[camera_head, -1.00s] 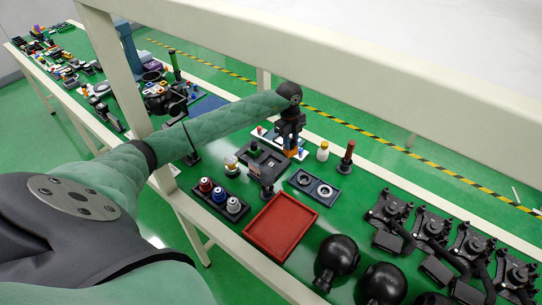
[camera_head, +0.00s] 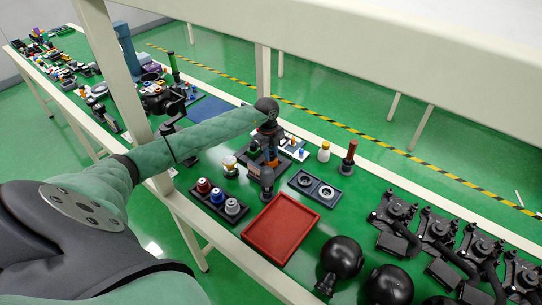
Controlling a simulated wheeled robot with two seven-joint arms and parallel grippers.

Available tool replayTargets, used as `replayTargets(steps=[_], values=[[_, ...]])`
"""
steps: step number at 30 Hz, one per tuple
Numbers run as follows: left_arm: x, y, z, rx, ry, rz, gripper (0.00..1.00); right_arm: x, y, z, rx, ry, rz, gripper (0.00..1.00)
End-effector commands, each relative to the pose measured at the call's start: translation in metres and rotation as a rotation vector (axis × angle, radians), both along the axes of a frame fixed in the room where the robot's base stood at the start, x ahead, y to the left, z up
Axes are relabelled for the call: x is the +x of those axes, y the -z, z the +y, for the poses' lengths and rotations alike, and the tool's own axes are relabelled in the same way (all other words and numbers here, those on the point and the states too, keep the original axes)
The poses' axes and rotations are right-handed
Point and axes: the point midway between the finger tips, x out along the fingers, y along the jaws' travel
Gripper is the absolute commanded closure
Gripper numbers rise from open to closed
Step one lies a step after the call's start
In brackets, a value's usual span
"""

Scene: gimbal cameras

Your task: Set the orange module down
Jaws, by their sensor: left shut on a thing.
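My left arm reaches in from the left over the green table. Its gripper (camera_head: 270,145) points down and is shut on the orange module (camera_head: 272,156), which shows only as a small orange patch under the dark fingers. The module is over or at the dark fixture (camera_head: 252,160); I cannot tell whether it touches it. The gripper and wrist hide much of the fixture. My right gripper is not in view.
A white board (camera_head: 295,150) with small parts lies just behind the gripper. A red tray (camera_head: 281,228), a rack with three capped parts (camera_head: 217,198) and a dark two-ring tray (camera_head: 315,188) are in front. A red-topped post (camera_head: 348,158) stands to the right.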

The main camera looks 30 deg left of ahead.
Motion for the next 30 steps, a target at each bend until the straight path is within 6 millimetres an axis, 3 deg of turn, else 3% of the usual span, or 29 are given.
replayTargets(steps=[13, 14, 17, 30], values=[[0.0001, 0.0038, -0.0002, 0.0, 0.0, 0.0, 0.98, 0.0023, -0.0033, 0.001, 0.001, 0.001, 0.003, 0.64], [0.0, 0.0039, -0.0002, 0.0, 0.0, 0.0, 0.72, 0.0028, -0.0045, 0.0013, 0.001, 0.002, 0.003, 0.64], [0.0, 0.0035, -0.0003, 0.0, 0.0, 0.0, 0.52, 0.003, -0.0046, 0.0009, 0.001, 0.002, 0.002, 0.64], [0.0013, -0.0044, 0.0036, 0.001, -0.001, -0.001, 0.52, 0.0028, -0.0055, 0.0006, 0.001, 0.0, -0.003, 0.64]])
